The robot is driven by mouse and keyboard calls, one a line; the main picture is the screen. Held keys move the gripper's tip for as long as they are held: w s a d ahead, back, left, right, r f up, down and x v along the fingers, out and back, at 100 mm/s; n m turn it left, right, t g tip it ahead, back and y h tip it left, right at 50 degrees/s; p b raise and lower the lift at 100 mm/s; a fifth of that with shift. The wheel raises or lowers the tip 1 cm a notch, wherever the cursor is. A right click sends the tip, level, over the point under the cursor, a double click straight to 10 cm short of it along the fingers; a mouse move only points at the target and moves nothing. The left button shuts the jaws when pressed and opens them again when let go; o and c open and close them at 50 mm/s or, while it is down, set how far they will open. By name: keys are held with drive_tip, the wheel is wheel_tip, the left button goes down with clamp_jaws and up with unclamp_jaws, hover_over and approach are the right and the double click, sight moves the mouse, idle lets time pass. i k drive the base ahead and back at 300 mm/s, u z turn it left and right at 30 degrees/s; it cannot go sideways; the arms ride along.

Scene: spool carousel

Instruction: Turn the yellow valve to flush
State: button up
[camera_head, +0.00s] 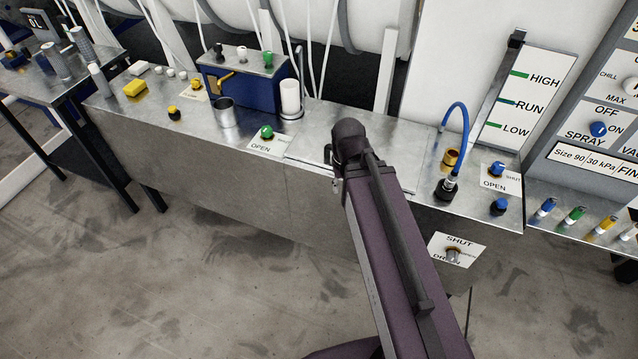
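A yellow valve knob (196,84) sits on a small white label plate on the metal bench, left of the blue box. The wording on its plate is too small to read, so I cannot tell its setting. A second yellow-topped knob with a black base (173,112) stands nearer the bench's front edge, with no label plate visible. My purple arm rises from the bottom of the view to a dark joint over the middle of the bench, well right of the yellow valve. I cannot make out my gripper or its fingers.
A metal cup (224,114), a blue box (240,92) with coloured knobs, and a white cylinder (290,98) stand near the valve. A green valve (267,132) marked OPEN is at the front edge. A blue valve (497,169) is at right. Floor before the bench is clear.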

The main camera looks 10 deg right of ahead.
sight(195, 82)
drive_tip(key=i, duration=0.95)
drive_tip(key=z, duration=0.05)
